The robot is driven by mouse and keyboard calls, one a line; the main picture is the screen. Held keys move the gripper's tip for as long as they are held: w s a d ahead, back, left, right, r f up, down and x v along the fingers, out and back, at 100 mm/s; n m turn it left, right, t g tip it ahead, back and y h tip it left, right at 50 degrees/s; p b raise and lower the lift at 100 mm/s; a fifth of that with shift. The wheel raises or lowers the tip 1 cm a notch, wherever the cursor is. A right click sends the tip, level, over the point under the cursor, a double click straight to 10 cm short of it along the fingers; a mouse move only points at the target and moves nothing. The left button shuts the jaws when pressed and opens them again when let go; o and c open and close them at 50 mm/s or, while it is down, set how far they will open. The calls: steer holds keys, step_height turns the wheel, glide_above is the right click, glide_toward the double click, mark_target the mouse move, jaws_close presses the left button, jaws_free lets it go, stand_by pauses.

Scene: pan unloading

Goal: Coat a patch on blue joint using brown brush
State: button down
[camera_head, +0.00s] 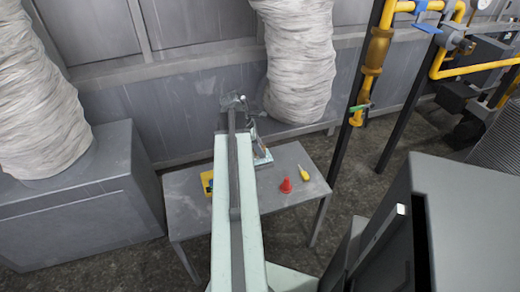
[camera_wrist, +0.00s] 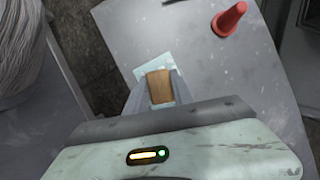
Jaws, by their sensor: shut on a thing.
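My gripper (camera_wrist: 158,90) is shut on a brown block-like piece, which looks like part of the brown brush (camera_wrist: 159,86); no bristles can be made out. In the head view my gripper (camera_head: 236,102) is at the far end of my outstretched arm, over the table's back, and the brush cannot be made out there. A blue piece (camera_head: 426,28) that may be the blue joint sits on the yellow pipework at the upper right, far right of my gripper. Whether it bears any coating cannot be told.
The grey table (camera_head: 320,188) carries a red cone-shaped thing (camera_head: 286,186), a yellow thing (camera_head: 304,173) and a pale sheet or tray (camera_head: 263,158). A dark upright post (camera_head: 345,135) and yellow pipes (camera_head: 475,70) stand right. Wrapped white columns (camera_head: 300,60) stand behind.

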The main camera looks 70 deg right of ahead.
steer(key=shift+f+b, duration=0.35)
steer(key=shift+f, duration=0.05)
stand_by(1.1)
step_height(320, 180, up, 7)
steer(key=p, duration=0.7)
steer(key=shift+r, duration=0.1)
steer(key=shift+s, duration=0.1)
